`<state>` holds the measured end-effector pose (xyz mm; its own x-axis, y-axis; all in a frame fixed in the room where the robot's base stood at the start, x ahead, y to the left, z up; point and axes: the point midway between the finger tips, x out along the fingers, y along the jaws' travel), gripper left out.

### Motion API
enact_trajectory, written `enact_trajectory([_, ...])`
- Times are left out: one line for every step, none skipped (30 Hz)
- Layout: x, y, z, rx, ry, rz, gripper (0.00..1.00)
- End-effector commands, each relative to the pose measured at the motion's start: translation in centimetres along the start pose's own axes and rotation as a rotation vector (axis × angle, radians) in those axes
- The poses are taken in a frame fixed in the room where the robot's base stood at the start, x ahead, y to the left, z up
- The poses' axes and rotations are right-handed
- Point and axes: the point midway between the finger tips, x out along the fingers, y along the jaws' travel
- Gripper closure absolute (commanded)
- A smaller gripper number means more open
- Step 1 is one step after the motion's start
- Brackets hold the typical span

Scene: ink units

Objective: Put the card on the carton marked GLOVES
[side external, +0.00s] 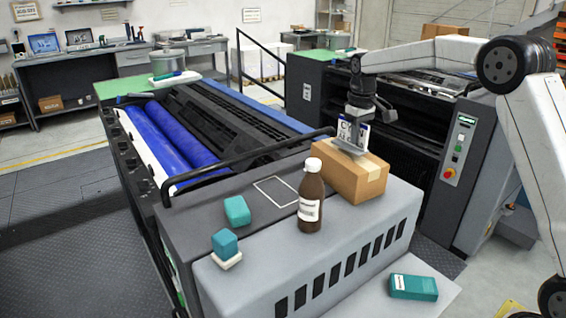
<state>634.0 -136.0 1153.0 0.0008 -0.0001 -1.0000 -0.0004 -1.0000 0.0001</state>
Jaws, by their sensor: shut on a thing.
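A brown cardboard carton (343,180) sits on the grey machine top, right of the middle in the side external view. It has tape and a small pale label on its right end; I cannot read the word GLOVES on it. My gripper (357,116) points down above the carton and is shut on a white card (346,131) with dark blue print. The card is roughly upright over the carton's top, with a grey flat part at its lower edge. I cannot tell whether it touches the carton. The gripper's fingertips are partly hidden by the card.
A brown bottle (311,196) with a white cap stands just left of the carton. Teal blocks (237,210) lie further left and at the front right (413,287). A black rail (245,158) runs behind. A white outlined square (276,190) on the machine top is empty.

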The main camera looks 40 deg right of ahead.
Motion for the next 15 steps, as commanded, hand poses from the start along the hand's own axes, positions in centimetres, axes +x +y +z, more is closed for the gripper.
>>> enact_trajectory([0.55, -0.01, 0.02, 0.000, -0.002, 0.000, 1.00])
enact_trajectory([0.80, 0.00, 0.02, 0.000, -0.001, 0.000, 1.00])
enact_trajectory([1.06, 0.00, 0.02, 0.000, -0.001, 0.000, 1.00])
enact_trajectory([1.19, 0.00, 0.02, 0.000, -0.001, 0.000, 1.00])
enact_trajectory([1.27, 0.00, 0.02, 0.000, -0.001, 0.000, 1.00])
enact_trajectory([1.32, 0.00, 0.02, 0.000, 0.000, 0.000, 1.00])
enact_trajectory([1.32, 0.00, 0.01, 0.000, 0.000, 0.000, 1.00])
enact_trajectory([1.31, 0.00, 0.01, 0.000, 0.000, 0.000, 1.00])
enact_trajectory([1.30, 0.00, 0.01, 0.000, 0.000, 0.000, 1.00])
enact_trajectory([1.30, 0.00, 0.01, 0.000, 0.000, 0.000, 1.00])
enact_trajectory([1.29, 0.00, 0.01, 0.000, 0.000, 0.000, 1.00])
enact_trajectory([1.30, 0.00, 0.01, 0.000, 0.000, 0.000, 1.00])
enact_trajectory([1.32, 0.00, 0.01, 0.000, 0.000, 0.000, 1.00])
enact_trajectory([1.36, 0.00, 0.01, 0.000, 0.000, 0.000, 1.00])
enact_trajectory([1.44, 0.00, 0.02, 0.000, 0.000, 0.000, 1.00])
